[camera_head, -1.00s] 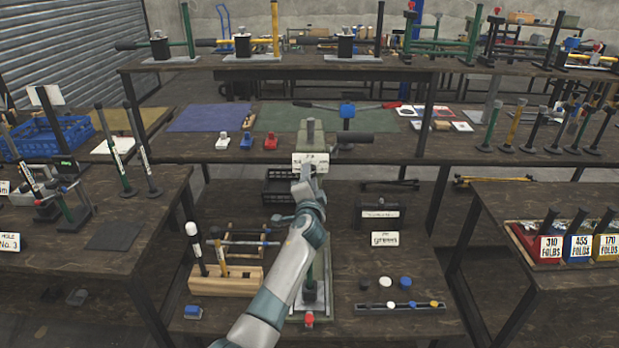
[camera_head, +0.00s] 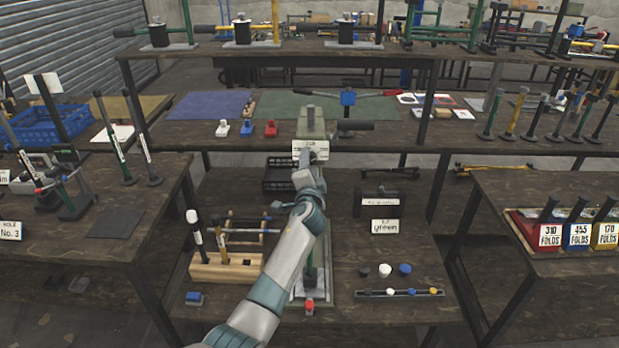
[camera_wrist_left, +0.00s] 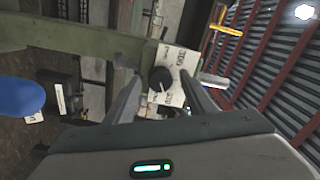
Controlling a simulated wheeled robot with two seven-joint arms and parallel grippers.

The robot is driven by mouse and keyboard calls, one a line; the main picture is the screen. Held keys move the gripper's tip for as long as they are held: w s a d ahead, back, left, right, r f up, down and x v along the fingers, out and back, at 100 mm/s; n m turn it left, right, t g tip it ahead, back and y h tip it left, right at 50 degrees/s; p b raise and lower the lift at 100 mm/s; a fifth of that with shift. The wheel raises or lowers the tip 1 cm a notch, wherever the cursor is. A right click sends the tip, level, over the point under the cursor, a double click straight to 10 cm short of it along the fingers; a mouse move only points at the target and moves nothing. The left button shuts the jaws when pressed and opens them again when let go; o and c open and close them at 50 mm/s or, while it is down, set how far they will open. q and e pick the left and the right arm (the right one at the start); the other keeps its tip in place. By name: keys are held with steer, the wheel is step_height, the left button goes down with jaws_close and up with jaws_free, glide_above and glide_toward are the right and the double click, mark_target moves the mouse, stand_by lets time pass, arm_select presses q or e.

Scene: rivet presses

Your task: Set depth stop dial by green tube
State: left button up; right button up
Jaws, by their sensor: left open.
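The depth stop dial (camera_wrist_left: 160,78) is a round black knob with a white pointer mark, on a white marked plate (camera_wrist_left: 176,57) in the left wrist view. The plate (camera_head: 311,146) also shows on the front of the green press head (camera_head: 312,122) in the head view. My left gripper (camera_head: 311,160) is in front of that plate. In the left wrist view my left gripper (camera_wrist_left: 162,88) is open, a finger on each side of the dial; I cannot tell whether they touch it. A card reading "green" (camera_head: 385,226) stands right of the press. My right gripper is not in view.
A wooden rack (camera_head: 227,271) with upright tools stands left of the press. A dark strip with small coloured caps (camera_head: 400,292) lies to the right. The bench's right side has free room.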

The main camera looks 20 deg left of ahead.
arm_select(q)
steer(key=b+v, duration=0.2)
steer(key=v, duration=1.5)
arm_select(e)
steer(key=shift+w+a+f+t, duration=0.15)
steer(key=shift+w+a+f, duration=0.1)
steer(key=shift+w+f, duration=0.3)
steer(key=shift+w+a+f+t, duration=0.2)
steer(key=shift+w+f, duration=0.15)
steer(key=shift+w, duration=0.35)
arm_select(q)
steer(key=shift+s+r, duration=0.1)
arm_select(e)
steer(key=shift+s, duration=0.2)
